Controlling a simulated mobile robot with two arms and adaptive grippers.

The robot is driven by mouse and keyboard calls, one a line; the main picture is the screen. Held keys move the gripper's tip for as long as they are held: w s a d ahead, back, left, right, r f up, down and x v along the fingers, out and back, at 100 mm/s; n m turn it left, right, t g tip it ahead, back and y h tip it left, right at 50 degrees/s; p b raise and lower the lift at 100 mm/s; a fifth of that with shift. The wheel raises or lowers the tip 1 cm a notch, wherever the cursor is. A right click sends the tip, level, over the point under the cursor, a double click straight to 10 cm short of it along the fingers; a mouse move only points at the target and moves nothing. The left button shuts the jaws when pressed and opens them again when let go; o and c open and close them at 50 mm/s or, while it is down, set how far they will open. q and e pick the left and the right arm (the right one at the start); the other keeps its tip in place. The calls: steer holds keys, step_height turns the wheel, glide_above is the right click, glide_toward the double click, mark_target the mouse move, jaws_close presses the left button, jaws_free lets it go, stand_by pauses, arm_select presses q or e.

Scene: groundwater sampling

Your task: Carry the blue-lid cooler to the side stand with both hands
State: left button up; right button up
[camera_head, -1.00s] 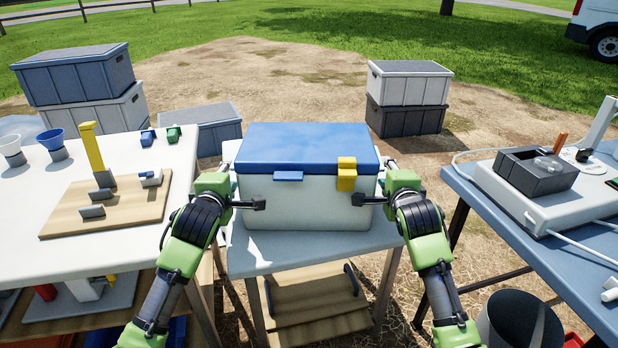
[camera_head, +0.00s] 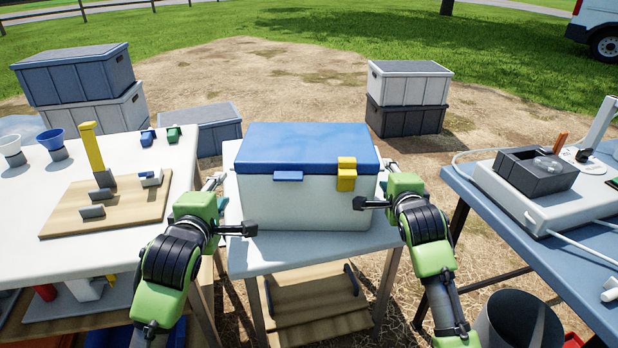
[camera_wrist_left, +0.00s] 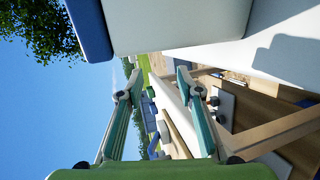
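The blue-lid cooler (camera_head: 305,205) has a white body and a yellow clasp at the front right. It stands upright and closed on a small pale stand (camera_head: 255,257) in the middle; whether this is the side stand I cannot tell. My left gripper (camera_head: 234,205) is at the cooler's left end, fingers apart; the front fingertip is close to the front left corner. In the left wrist view the gripper (camera_wrist_left: 157,85) is open and empty, with the cooler (camera_wrist_left: 180,18) beyond its tips. My right gripper (camera_head: 376,184) is at the right end, fingers apart, one fingertip before the front face.
A white table (camera_head: 120,240) with a wooden board and funnels is close on the left. A blue table (camera_head: 490,215) with a grey tray is on the right. A dark bucket (camera_head: 518,322) stands low at right. Stacked crates (camera_head: 408,100) stand behind on open dirt.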

steer(key=v, duration=1)
